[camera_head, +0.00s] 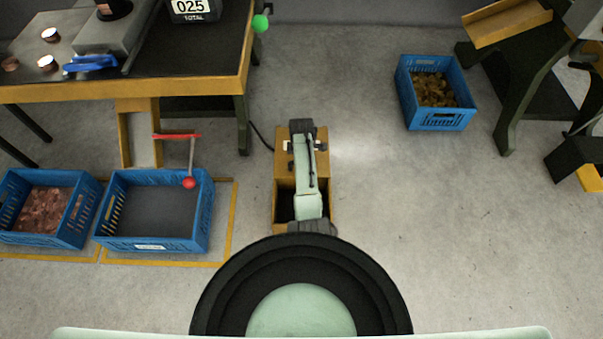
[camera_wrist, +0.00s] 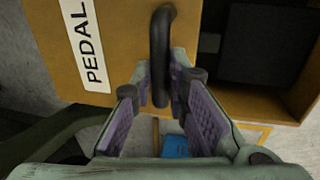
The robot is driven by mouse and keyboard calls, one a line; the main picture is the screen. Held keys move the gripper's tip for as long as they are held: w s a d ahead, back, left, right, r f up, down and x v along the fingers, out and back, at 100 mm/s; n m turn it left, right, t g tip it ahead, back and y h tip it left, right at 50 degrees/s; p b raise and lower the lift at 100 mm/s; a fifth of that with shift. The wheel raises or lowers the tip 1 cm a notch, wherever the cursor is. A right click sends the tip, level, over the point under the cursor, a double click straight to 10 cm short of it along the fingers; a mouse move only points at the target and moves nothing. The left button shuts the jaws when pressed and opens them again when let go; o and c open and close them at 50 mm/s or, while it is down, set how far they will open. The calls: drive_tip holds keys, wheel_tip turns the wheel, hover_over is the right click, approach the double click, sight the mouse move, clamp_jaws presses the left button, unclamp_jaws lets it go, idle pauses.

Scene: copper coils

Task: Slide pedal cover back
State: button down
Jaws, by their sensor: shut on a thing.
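The yellow pedal cover (camera_wrist: 115,45) fills the upper left of the wrist view, with a white "PEDAL" label (camera_wrist: 85,40) on it. A black upright loop handle (camera_wrist: 160,30) stands on the cover. My gripper (camera_wrist: 161,80) is shut on this handle, its purple-padded fingers on either side. Right of the cover, the box opening shows a dark pedal (camera_wrist: 268,45) inside. In the head view, the yellow pedal box (camera_head: 283,172) stands on the floor, with a dark opening at its near end. My arm covers much of it, and the fingertips are hidden there.
A workbench (camera_head: 205,90) stands at the upper left, with a red-ended lever (camera_head: 190,182) below its edge. Blue crates (camera_head: 205,240) sit on the floor to the left. Another blue crate (camera_head: 440,122) stands at the upper right. The floor right of the box is clear.

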drive_tip(key=shift+w, duration=0.3)
drive_tip(key=c, duration=1.6)
unclamp_jaws()
drive_tip(key=shift+o, duration=0.2)
drive_tip(key=shift+r, duration=0.1)
wheel_tip(320, 180, up, 12)
drive_tip(key=s, duration=0.2)
drive_tip(key=shift+s+f, duration=0.2)
